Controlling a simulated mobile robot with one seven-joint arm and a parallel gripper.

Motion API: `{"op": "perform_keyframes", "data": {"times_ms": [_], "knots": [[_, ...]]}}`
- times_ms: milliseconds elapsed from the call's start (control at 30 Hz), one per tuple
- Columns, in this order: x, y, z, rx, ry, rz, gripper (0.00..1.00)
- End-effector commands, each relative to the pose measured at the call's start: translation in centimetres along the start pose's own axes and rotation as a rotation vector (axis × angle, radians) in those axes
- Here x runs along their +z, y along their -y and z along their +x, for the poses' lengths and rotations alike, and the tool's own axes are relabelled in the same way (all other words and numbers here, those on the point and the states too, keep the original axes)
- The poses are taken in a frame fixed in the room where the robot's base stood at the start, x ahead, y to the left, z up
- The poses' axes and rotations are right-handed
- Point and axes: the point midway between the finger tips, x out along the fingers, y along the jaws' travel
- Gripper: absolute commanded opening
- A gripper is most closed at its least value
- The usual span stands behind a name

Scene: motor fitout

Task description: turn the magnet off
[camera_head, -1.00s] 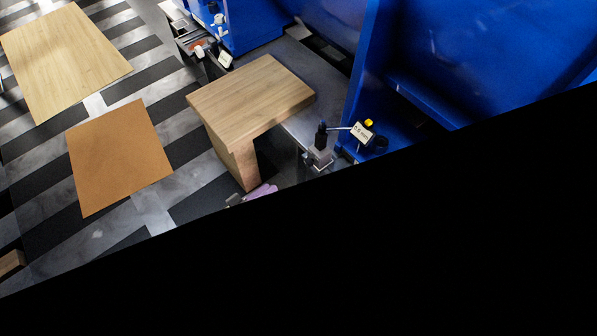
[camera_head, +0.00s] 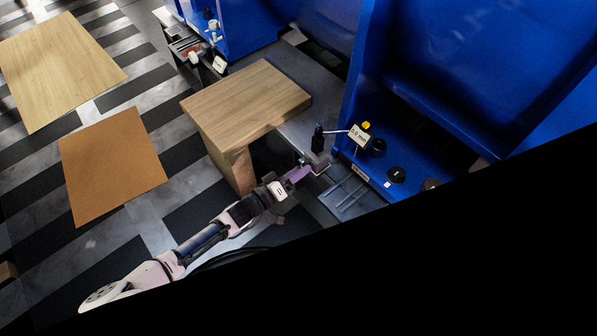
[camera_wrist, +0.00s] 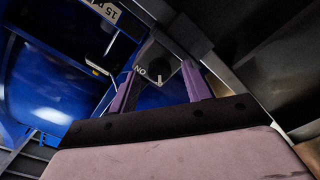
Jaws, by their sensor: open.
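The magnet is a small block. In the wrist view its dark face (camera_wrist: 150,64) bears white letters reading "ON" upside down, with a white mark beside a dark knob. In the head view its black upper part (camera_head: 318,138) shows, while my gripper hides much of the block below. My gripper (camera_head: 318,168) has purple fingers and is at the block. In the wrist view my gripper (camera_wrist: 160,68) is open, with the lettered face and knob between and beyond its fingertips. I cannot tell whether the fingers touch the knob.
A wooden bench (camera_head: 250,98) stands left of the magnet. A blue machine (camera_head: 352,95) with dark knobs (camera_head: 396,174) rises at right. A label card (camera_head: 358,135) is on a thin arm near the magnet. A brown mat (camera_head: 112,165) lies on the floor. Black covers the lower right.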

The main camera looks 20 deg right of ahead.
Motion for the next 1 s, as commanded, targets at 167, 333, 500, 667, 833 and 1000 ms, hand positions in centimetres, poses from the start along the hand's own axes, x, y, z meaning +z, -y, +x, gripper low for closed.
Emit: {"op": "perform_keyframes", "data": {"times_ms": [167, 333, 500, 667, 833, 1000], "knots": [[-0.01, 0.00, 0.42, 0.000, -0.001, 0.000, 0.49], [0.00, -0.01, 0.40, 0.000, -0.001, 0.000, 0.49], [0.00, -0.01, 0.39, 0.000, 0.000, 0.000, 0.26], [0.00, 0.00, 0.38, 0.000, 0.000, 0.000, 0.05], [0.00, 0.00, 0.37, 0.000, 0.000, 0.006, 0.04], [-0.01, -0.03, 0.36, 0.000, -0.001, 0.046, 0.04]]}}
